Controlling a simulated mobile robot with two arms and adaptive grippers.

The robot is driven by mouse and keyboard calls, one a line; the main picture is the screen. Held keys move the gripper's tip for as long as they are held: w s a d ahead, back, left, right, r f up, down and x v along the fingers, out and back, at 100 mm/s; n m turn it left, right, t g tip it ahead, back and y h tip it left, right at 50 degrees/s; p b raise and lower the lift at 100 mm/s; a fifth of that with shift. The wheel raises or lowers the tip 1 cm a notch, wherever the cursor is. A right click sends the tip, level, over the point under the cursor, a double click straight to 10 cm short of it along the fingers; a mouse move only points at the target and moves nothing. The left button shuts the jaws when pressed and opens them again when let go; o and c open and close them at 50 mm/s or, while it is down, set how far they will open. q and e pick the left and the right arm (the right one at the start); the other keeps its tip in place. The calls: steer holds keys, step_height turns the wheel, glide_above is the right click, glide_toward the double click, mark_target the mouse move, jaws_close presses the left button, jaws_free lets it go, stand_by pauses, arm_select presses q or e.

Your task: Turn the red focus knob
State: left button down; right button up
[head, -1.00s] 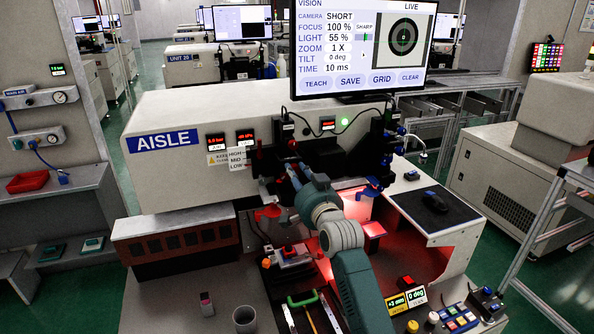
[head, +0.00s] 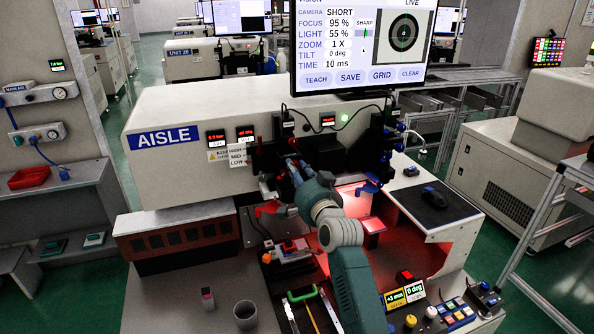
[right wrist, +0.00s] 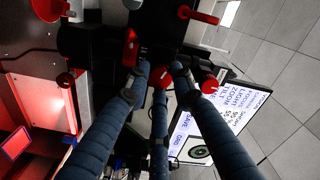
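In the right wrist view, a small red knob (right wrist: 162,76) sits between the fingertips of my right gripper (right wrist: 160,74). The blue-grey fingers close around it and appear to touch it, partly hiding it. I take it for the focus knob. In the head view, the right gripper (head: 295,170) reaches to the front of the AISLE machine (head: 200,135), where its fingertips hide the knob. The screen (head: 362,50) reads FOCUS 95 %, LIGHT 55 %, ZOOM 1 X, with a round target beside it. My left gripper is out of view.
A red lever (right wrist: 130,48) and another red knob (right wrist: 209,83) are close beside the fingers. A grey cup (head: 245,314) stands at the front. A black mouse (head: 435,197) lies on a pad at right, above a button panel (head: 455,312).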

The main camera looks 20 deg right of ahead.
steer(key=o, duration=0.3)
steer(key=shift+o, duration=0.2)
steer(key=shift+s, duration=0.1)
steer(key=s, duration=1.1)
steer(key=shift+s+d, duration=0.15)
steer(key=shift+s, duration=0.25)
